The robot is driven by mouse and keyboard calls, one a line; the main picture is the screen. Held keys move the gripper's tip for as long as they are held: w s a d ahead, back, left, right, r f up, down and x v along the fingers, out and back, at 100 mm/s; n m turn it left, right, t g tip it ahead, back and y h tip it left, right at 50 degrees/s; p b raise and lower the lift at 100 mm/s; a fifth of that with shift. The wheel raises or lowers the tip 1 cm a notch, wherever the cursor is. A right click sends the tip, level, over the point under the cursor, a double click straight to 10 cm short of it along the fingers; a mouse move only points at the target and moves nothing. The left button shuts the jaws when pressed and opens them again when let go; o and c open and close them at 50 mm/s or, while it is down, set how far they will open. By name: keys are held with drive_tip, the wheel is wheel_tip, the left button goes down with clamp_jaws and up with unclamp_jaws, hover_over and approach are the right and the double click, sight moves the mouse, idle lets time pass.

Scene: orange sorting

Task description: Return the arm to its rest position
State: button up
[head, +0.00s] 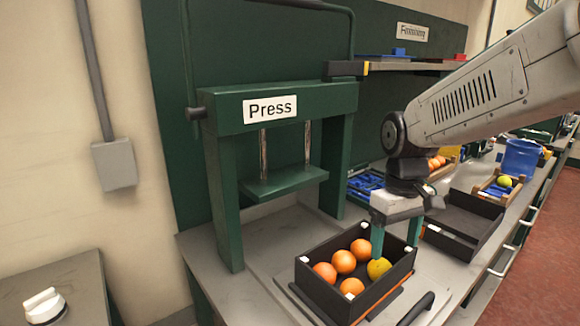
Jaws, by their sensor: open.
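My gripper (396,236) is at the end of my arm, which reaches in from the upper right. Its teal fingers point down and are apart, over the right side of a black box (330,302). In the box lie several oranges (344,261) and one yellow fruit (378,268). The yellow fruit is just below the left finger; I cannot tell whether they touch. Nothing shows held between the fingers.
A green press (284,184) stands on the bench behind the box. An empty black tray (462,222) is at right. Beyond it are a small crate (495,190) with a yellow-green fruit and a blue bin (521,157). A black handle (416,309) is in front.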

drive_tip(key=s+d+r+m+t, duration=0.1)
drive_tip(key=s+m, duration=0.1)
drive_tip(key=s, duration=0.8)
drive_tip(key=s+d+r+m+t, duration=0.1)
drive_tip(key=s+r, duration=0.1)
drive_tip(key=s, duration=0.8)
drive_tip(key=shift+d+m, duration=0.4)
